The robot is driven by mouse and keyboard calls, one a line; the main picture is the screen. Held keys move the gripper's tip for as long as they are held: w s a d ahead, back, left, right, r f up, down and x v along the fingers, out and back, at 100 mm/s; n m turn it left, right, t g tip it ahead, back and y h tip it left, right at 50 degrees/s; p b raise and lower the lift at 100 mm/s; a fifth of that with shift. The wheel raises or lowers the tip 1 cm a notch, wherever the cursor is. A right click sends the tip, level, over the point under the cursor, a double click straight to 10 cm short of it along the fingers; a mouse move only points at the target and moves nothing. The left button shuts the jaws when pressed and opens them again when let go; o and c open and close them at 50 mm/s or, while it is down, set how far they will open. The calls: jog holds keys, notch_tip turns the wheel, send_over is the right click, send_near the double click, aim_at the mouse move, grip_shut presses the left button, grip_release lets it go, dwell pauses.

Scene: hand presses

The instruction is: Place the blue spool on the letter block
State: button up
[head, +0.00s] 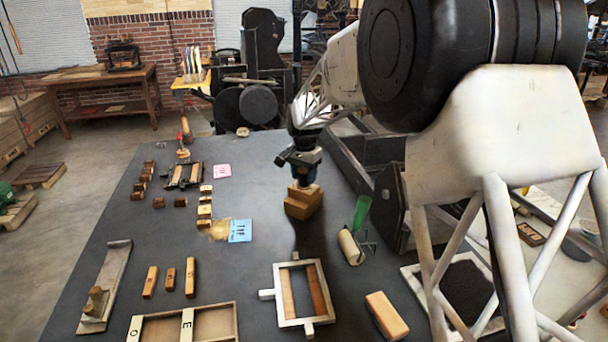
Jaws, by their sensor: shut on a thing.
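My gripper (302,157) is above the middle of the dark table, pointing down. It is shut on a dark blue thing, which looks like the blue spool (311,175), partly hidden by the fingers. Directly below the spool is a wooden block (302,207) with a smaller wooden piece on its top. The spool's lower end appears right at the top of this wood; I cannot tell whether they touch. No letter is readable on this block. Small blocks with the letters O (135,328) and E (187,325) lie in a wooden tray at the front.
Blue (240,231) and pink cards (222,170) and several small wooden blocks (205,211) lie left.

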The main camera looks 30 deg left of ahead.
aim_at(304, 170)
jog(key=o, duration=1)
jog(key=shift+f, duration=0.1)
jog(key=shift+r, duration=0.2)
notch_tip(304, 170, up, 12)
jog(key=shift+f, duration=0.1)
dwell(0.7)
